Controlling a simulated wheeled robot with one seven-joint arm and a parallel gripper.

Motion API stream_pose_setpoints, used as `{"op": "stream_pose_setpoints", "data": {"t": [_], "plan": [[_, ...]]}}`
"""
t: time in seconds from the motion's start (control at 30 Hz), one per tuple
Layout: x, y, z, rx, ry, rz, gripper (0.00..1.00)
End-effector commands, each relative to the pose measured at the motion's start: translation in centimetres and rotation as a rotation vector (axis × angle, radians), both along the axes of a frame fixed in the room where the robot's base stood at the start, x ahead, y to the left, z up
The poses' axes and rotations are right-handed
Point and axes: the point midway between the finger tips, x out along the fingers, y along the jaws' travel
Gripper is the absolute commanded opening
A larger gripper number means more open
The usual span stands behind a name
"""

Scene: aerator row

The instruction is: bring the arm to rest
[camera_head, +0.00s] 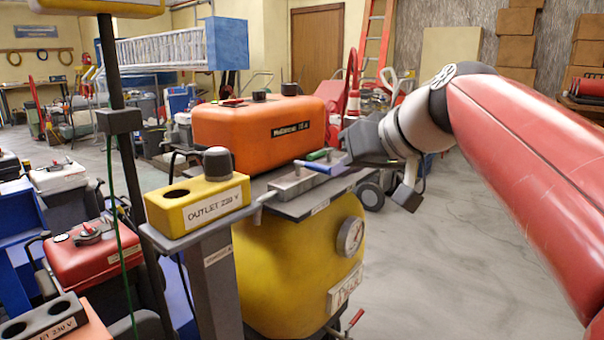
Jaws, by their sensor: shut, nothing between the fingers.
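My red arm (530,150) reaches in from the right edge to a white-grey wrist (415,125). My gripper (347,148) is dark grey, points left and is shut and empty. It is at the right end of a grey shelf, close to a grey block (291,184) with a green handle (320,154) and a blue handle (318,167). I cannot tell whether it touches them. The shelf stands over a yellow tank (285,270) with a round gauge (350,237).
An orange box (258,127) stands behind the block. A yellow outlet box (205,204) labelled "OUTLET 230 V" sits on a grey post to the left. A dark upright pole (115,150) and a red machine (95,255) are farther left. The floor (450,260) at right is open.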

Motion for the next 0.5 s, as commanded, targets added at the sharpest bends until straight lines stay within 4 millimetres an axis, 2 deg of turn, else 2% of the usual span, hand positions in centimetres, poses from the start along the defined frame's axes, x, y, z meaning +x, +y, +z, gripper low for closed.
{"op": "stream_pose_setpoints", "data": {"t": [0.03,0.1,0.3,0.4,0.5], "plan": [[-2.2,-0.6,-2.8,-0.027,0.054,-0.047,0.00],[-5.0,-1.8,-6.8,-0.069,0.129,-0.123,0.00],[-12.9,-5.3,-18.0,-0.197,0.288,-0.306,0.00],[-16.0,-6.7,-22.2,-0.252,0.331,-0.366,0.00],[-18.0,-7.7,-25.0,-0.287,0.355,-0.406,0.00]]}}
